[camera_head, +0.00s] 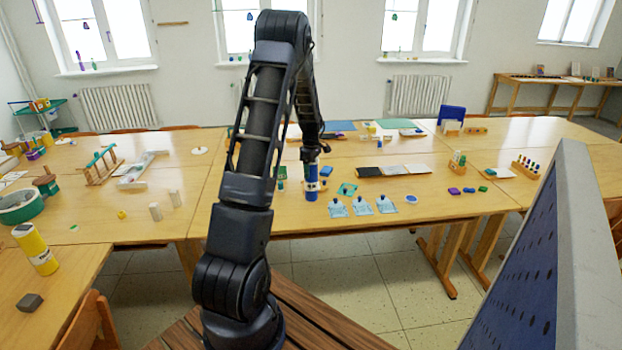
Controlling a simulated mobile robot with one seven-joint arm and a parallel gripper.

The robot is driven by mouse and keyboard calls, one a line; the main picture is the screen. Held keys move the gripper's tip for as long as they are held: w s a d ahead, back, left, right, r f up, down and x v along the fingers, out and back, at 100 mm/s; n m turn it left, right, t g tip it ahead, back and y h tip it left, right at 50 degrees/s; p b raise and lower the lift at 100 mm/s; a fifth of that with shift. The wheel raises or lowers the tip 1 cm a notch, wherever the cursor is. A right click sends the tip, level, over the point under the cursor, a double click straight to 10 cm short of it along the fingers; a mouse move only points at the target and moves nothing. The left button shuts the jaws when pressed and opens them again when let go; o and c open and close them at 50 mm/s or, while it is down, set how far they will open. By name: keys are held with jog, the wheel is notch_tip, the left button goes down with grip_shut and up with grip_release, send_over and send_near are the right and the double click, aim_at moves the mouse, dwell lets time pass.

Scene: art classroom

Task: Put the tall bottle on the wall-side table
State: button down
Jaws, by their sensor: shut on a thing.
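My gripper (311,163) is at the end of my arm, over the near part of the middle table (430,215). It is shut on a tall blue bottle (311,190) with a pale band, held upright. I cannot tell whether the bottle's base touches the tabletop. A long narrow wooden table (530,79) stands against the wall at the far right, with a few small things on it. My arm hides part of the middle table.
Light blue cards (361,206) and a black book (369,172) lie right of the blue bottle. A large blue perforated panel (525,270) blocks the near right. Bare floor (370,275) shows before the tables.

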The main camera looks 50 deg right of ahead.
aim_at(311, 177)
jog(key=shift+f, duration=2.3)
jog(key=shift+c, duration=2)
grip_release()
notch_tip(311, 177, up, 12)
jog(key=shift+r, duration=0.2)
